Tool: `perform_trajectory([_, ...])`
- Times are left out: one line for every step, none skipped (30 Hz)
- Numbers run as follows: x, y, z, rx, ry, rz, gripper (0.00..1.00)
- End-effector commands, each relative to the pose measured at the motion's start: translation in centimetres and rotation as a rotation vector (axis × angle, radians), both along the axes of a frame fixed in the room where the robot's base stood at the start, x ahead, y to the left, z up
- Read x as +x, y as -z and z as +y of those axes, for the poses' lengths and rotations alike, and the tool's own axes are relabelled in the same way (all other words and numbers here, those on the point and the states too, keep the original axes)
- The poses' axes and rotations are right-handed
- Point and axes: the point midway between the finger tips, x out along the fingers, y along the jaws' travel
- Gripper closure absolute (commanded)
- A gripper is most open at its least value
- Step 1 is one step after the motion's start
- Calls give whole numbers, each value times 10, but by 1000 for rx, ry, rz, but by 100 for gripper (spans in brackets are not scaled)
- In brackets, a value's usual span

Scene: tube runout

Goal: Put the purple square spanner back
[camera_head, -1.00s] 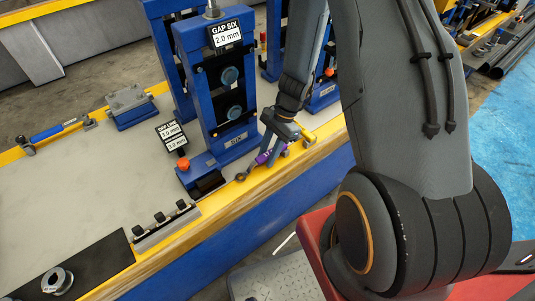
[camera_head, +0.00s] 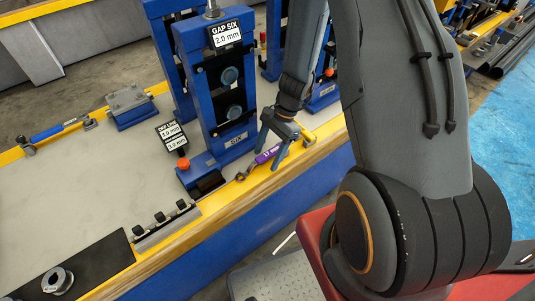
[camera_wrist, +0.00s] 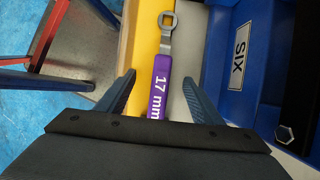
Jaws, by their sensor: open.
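The purple spanner (camera_head: 262,158) lies on the yellow edge strip of the bench, in front of the blue stand marked SIX. In the wrist view the spanner (camera_wrist: 160,85) shows its grey ring end at the top and "17 mm" on its purple handle. My gripper (camera_head: 272,150) is open, its fingers on either side of the handle. In the wrist view my gripper (camera_wrist: 158,92) has a clear gap between each finger and the spanner. The near end of the handle is hidden behind the gripper body.
The blue roller stand (camera_head: 215,85) rises close behind the spanner. The grey bench top (camera_head: 75,185) is mostly clear on the left.

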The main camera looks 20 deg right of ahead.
Motion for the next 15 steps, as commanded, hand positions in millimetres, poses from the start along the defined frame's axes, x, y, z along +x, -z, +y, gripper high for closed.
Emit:
perform_trajectory([0, -2, -1, 0, 0, -1, 40])
perform_trajectory([0, -4, -1, 0, 0, -1, 40])
perform_trajectory([1, -5, -2, 0, 0, -1, 40])
perform_trajectory([1, -7, -2, 0, 1, -1, 40])
perform_trajectory([1, -8, -3, 0, 1, -1, 40])
perform_trajectory([1, -10, -3, 0, 1, -1, 40])
perform_trajectory([1, -11, -4, 0, 1, -1, 40])
perform_trajectory([1, -12, -4, 0, 1, -1, 40])
perform_trajectory([1, -14, -5, 0, 1, -1, 40])
perform_trajectory([2, -15, -6, 0, 1, -1, 40])
perform_trajectory([2, -16, -6, 0, 1, -1, 40])
perform_trajectory([2, -18, -7, 0, 0, -1, 40])
perform_trajectory([2, -19, -7, 0, 0, -1, 40])
perform_trajectory([2, -21, -8, 0, 0, -1, 40])
perform_trajectory([3, -22, -8, 0, 0, -1, 40])
